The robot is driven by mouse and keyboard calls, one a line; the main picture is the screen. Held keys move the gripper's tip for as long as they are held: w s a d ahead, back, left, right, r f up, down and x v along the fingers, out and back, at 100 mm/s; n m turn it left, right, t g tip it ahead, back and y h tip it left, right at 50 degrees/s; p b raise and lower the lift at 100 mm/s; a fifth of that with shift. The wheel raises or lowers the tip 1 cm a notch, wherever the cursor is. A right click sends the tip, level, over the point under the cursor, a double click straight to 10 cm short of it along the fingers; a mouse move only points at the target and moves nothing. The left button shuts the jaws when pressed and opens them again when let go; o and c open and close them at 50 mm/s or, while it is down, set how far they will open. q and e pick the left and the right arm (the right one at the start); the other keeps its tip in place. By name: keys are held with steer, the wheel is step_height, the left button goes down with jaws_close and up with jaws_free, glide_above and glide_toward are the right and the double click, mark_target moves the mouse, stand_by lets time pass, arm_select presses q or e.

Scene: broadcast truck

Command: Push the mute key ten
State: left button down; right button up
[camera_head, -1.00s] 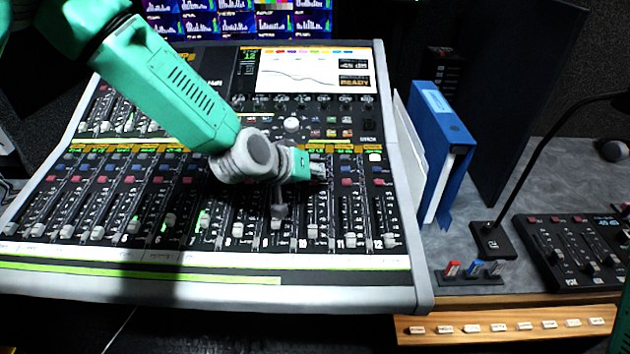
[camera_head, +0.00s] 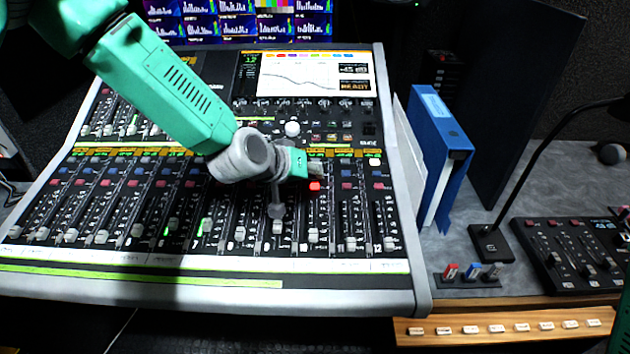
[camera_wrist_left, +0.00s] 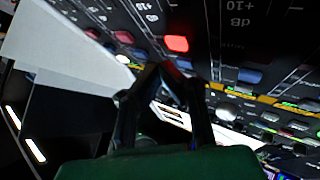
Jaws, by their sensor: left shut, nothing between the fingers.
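The mixing console (camera_head: 420,270) fills the middle of the head view, with rows of red and blue keys above its faders. The mute key ten (camera_head: 314,186) is the red key on the strip two to the left of strip 12, and it glows bright red. It also shows lit in the left wrist view (camera_wrist_left: 176,43). My left gripper (camera_head: 316,169) is shut and empty, its tips just above the lit key in the head view. In the wrist view its closed fingertips (camera_wrist_left: 160,70) are beside the key, with a small gap in the picture. My right gripper is not in view.
Other red mute keys, such as the one on strip 11 (camera_head: 347,187), are dull. A blue binder (camera_head: 440,140) stands right of the console. A lamp base (camera_head: 490,243) and a small fader panel (camera_head: 575,255) are further right.

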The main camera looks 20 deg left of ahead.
mark_target(314, 193)
arm_select(q)
steer(key=r+p, duration=0.1)
steer(key=r, duration=0.1)
steer(key=r+p, duration=0.4)
steer(key=shift+s+d, duration=0.15)
steer(key=shift+s, duration=0.25)
stand_by(0.4)
